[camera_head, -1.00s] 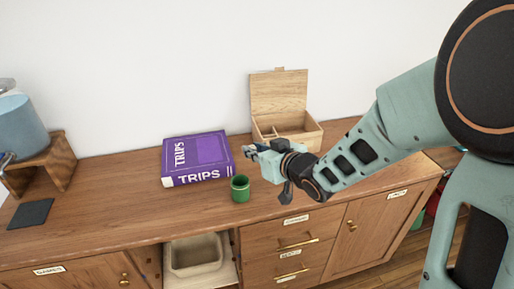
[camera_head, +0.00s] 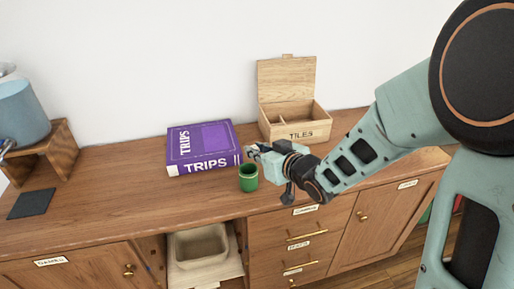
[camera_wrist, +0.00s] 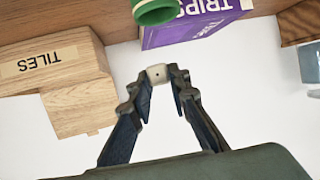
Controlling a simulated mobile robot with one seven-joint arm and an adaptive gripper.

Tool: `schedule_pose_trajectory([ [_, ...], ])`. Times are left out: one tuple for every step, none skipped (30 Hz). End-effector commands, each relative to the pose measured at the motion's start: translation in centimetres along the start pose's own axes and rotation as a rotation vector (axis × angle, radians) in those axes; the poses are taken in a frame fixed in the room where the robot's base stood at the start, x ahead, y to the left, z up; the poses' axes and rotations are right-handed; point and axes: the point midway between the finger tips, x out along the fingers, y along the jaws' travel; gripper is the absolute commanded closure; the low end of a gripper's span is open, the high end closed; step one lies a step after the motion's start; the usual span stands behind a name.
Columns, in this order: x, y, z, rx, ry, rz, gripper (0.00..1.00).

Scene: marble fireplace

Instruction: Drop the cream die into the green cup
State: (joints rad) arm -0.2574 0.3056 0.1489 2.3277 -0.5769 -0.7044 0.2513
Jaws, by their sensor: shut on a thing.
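The cream die (camera_wrist: 157,74) is held between the fingertips of my gripper (camera_wrist: 158,82) in the wrist view, with one dark pip showing. My gripper (camera_head: 252,151) shows in the head view just above and behind the green cup, apart from it; the die cannot be made out there. The green cup (camera_head: 248,180) stands upright on the wooden cabinet top, near its front edge. Part of the cup also shows at the top of the wrist view (camera_wrist: 155,13).
A purple TRIPS book (camera_head: 203,142) lies just left of the cup. An open wooden TILES box (camera_head: 300,131) stands behind my gripper. A dark square pad (camera_head: 32,203) and a wooden stand (camera_head: 58,150) are at the left. The cabinet top (camera_head: 120,200) is clear between.

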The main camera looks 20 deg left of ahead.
Motion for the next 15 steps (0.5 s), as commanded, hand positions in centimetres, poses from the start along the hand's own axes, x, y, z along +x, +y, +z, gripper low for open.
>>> schedule_pose_trajectory([
  [0.28, -0.02, 0.67, 0.0, 0.0, 0.0, 0.94],
  [0.32, -0.01, 0.76, 0.0, 0.0, 0.0, 0.94],
  [0.35, 0.0, 0.83, -0.001, 0.0, 0.0, 0.94],
  [0.35, 0.0, 0.85, -0.001, 0.0, 0.0, 0.94],
  [0.35, 0.01, 0.84, -0.001, 0.0, 0.0, 0.94],
  [0.33, 0.01, 0.81, -0.001, 0.0, 0.0, 0.94],
  [0.32, 0.02, 0.78, -0.001, 0.0, 0.0, 0.94],
  [0.31, 0.02, 0.75, -0.001, 0.0, 0.0, 0.94],
  [0.3, 0.02, 0.74, -0.001, 0.0, 0.0, 0.94],
  [0.3, 0.02, 0.74, -0.001, 0.0, 0.0, 0.94],
  [0.3, 0.02, 0.74, -0.001, 0.0, 0.0, 0.82],
  [0.3, 0.02, 0.73, 0.0, 0.0, 0.0, 0.78],
  [0.3, 0.02, 0.73, 0.0, 0.0, 0.0, 0.75],
  [0.3, 0.02, 0.73, 0.0, 0.0, 0.0, 0.71],
  [0.3, 0.02, 0.73, 0.0, 0.0, 0.0, 0.67],
])
